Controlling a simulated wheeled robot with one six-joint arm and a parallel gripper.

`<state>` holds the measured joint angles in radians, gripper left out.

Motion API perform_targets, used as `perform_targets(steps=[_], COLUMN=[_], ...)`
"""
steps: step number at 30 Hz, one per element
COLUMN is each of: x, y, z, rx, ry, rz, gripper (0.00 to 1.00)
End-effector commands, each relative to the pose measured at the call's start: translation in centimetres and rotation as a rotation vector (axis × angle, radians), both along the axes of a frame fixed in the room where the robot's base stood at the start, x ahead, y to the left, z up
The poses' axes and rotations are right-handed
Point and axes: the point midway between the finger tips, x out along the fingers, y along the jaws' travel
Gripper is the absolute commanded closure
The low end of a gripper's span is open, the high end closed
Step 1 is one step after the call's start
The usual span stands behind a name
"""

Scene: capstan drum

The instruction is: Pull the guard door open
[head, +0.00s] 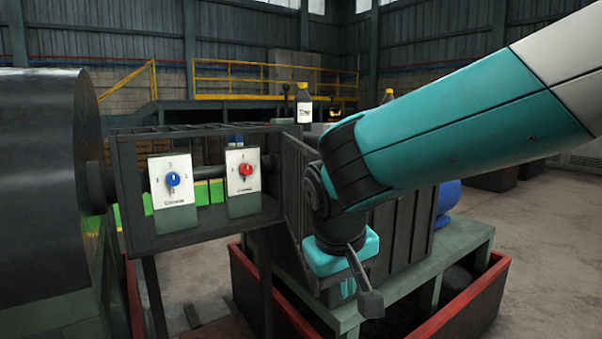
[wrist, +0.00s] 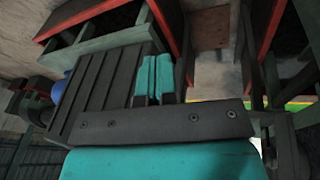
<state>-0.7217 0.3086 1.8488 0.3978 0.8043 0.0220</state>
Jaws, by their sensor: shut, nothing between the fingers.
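The guard (head: 122,185) is a dark open-fronted box frame around the shaft, between the large drum and the ribbed housing. A dark slatted panel (head: 294,190) stands at its right end; I cannot tell whether this is the guard door, and no handle is clear. My gripper (head: 346,290) hangs pointing down in front of the ribbed housing, right of the guard and apart from it. In the wrist view its two teal fingers (wrist: 154,78) are together with nothing between them. My arm hides part of the housing and whatever lies behind it.
The large dark drum (head: 45,170) fills the left. A blue-knob switch plate (head: 172,205) and a red-knob one (head: 243,203) sit on the guard's front. The ribbed housing (head: 405,235) stands on a green bench (head: 462,262) within a red-edged tray (head: 465,312).

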Motion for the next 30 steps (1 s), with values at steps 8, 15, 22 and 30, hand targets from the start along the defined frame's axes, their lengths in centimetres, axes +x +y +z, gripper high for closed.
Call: perform_targets(steps=[8, 15, 22, 30], x=[2.6, 1.2, 1.4, 3.9], y=[9.3, 13.3, 13.4, 11.2], z=[10.1, 12.5, 11.5, 7.4], rx=[-0.138, -0.177, -0.184, -0.187], ry=[-0.18, -0.273, -0.292, -0.289], rz=[-0.171, -0.274, -0.296, -0.297], gripper=[1.0, 1.0, 1.0, 1.0])
